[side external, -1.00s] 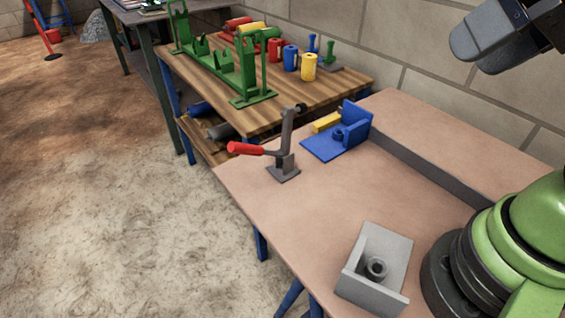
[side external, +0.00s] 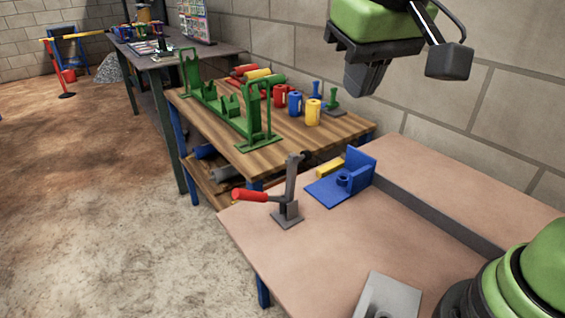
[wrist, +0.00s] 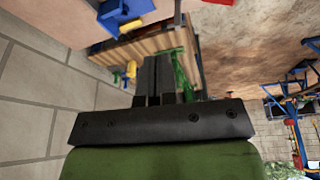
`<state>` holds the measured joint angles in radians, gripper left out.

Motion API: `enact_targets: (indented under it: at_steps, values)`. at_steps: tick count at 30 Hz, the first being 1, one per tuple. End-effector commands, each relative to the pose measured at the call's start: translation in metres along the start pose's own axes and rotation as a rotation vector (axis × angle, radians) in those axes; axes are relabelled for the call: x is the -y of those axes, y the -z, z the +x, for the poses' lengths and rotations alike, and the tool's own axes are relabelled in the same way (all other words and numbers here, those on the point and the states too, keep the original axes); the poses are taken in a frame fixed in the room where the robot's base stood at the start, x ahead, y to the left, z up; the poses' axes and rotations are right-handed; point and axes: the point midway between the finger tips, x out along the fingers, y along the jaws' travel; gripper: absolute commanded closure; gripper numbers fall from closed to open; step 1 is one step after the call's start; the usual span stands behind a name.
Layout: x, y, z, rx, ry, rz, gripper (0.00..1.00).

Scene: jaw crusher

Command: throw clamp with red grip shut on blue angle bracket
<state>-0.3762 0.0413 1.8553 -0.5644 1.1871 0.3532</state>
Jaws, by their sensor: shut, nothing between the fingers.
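The clamp (side external: 287,205) stands on the pinkish workbench, its grey arm upright. Its red grip (side external: 250,195) sticks out level to the left, beyond the bench edge as seen here. The blue angle bracket (side external: 338,187) lies just right of the clamp, its upright wall at the back right. The clamp arm does not press on it. My gripper (side external: 362,88) is high above the bench, up and right of the bracket, touching nothing. In the wrist view my gripper's dark fingers (wrist: 155,80) are together and empty. A blue piece, likely the bracket (wrist: 122,12), shows at the top there.
A yellow bar (side external: 330,167) lies behind the bracket. A grey rail (side external: 430,213) runs along the bench. A grey angled block (side external: 390,296) sits at the front. A wooden table (side external: 240,150) beyond holds a green frame (side external: 228,112) and coloured cylinders. The bench's middle is clear.

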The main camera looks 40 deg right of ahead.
Motion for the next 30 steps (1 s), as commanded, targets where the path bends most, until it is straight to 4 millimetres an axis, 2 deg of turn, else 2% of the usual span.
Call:
enact_targets:
  at_steps: [1, 4, 9, 12, 15, 19, 23, 30]
  values:
    - [0.016, 0.009, 0.012, 0.009, -0.046, -0.03, 1.0]
    - [0.045, 0.022, 0.034, -0.004, -0.138, -0.07, 1.0]
    - [0.093, 0.032, 0.072, -0.066, -0.271, -0.12, 1.0]
    - [0.113, 0.032, 0.089, -0.106, -0.32, -0.138, 1.0]
    - [0.125, 0.031, 0.098, -0.135, -0.347, -0.146, 1.0]
    - [0.129, 0.032, 0.106, -0.149, -0.361, -0.148, 1.0]
    - [0.123, 0.034, 0.119, -0.147, -0.365, -0.148, 1.0]
    - [0.106, 0.042, 0.165, -0.144, -0.365, -0.148, 1.0]
